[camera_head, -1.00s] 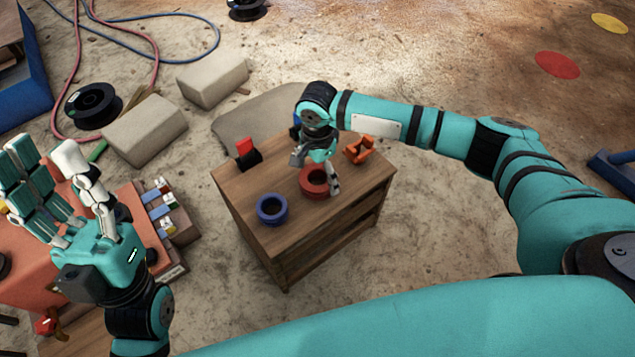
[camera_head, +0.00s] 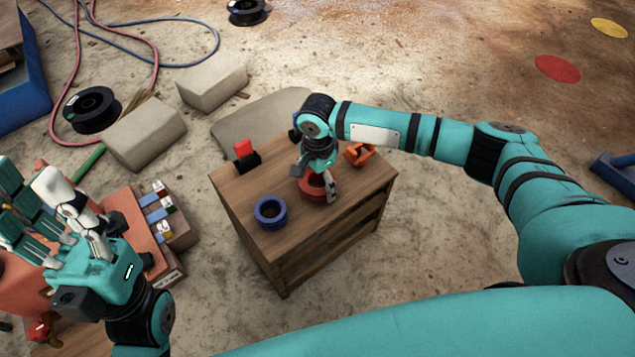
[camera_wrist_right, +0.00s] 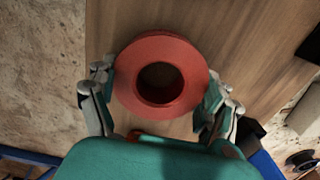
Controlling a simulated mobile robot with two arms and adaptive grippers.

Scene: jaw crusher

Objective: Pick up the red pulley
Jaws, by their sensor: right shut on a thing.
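The red pulley (camera_head: 311,192) is at the right side of the wooden cabinet top, partly hidden by my right gripper (camera_head: 316,182). In the right wrist view the red pulley (camera_wrist_right: 190,62) shows as a ring with a dark centre hole. The fingers of my right gripper (camera_wrist_right: 160,88) are shut on its rim from both sides. I cannot tell whether it touches the cabinet top. My left gripper (camera_head: 42,190) is at the left, away from the cabinet, with its fingers apart and nothing between them.
The wooden cabinet (camera_head: 240,197) also bears a blue pulley (camera_head: 270,212), a red-and-black part (camera_head: 246,155) and an orange part (camera_head: 361,154). Pale blocks (camera_head: 143,133), a black spool (camera_head: 92,108) and hoses lie on the floor at the left. Open floor (camera_head: 450,220) lies right of the cabinet.

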